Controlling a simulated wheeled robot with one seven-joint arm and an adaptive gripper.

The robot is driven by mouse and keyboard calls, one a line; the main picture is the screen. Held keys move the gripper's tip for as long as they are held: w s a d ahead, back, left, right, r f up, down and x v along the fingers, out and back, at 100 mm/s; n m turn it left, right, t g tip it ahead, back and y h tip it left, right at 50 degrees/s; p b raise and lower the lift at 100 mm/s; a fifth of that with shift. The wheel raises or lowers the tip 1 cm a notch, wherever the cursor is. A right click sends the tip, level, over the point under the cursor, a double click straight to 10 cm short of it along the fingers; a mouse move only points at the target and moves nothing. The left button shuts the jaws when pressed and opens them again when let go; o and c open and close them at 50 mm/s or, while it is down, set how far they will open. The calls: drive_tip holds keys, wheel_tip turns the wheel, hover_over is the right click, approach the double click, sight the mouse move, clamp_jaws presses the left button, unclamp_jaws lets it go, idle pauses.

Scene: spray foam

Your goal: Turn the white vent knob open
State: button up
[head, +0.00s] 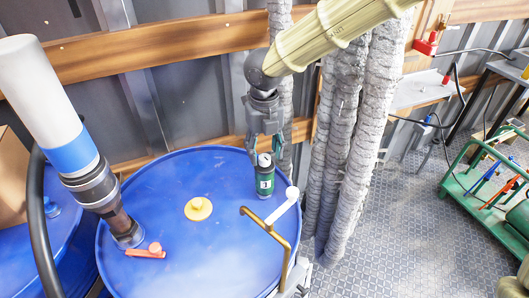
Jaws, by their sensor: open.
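A blue drum (165,205) fills the lower middle of the head view. A white handle (283,206) with a rounded end stands at the drum's right edge, by a bent brass pipe; it is the only white knob-like part I see there. My gripper (265,150) points down above the drum's back right, open, with a finger on each side. The white handle is in front and to the right of my gripper.
The brass pipe (270,236) rises at the drum's right edge. A yellow cap (198,208) and a red lever (147,252) sit on the lid. A white pipe (40,75) stands left. Wrapped grey pipes (350,150) rise close right. A green cart (490,185) stands far right.

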drive_tip(key=shift+f, duration=0.95)
drive_tip(key=c, duration=1)
drive_tip(key=shift+r, duration=0.1)
drive_tip(key=shift+n+p, duration=0.3)
drive_tip(key=shift+p, duration=0.5)
drive_tip(key=o, duration=1)
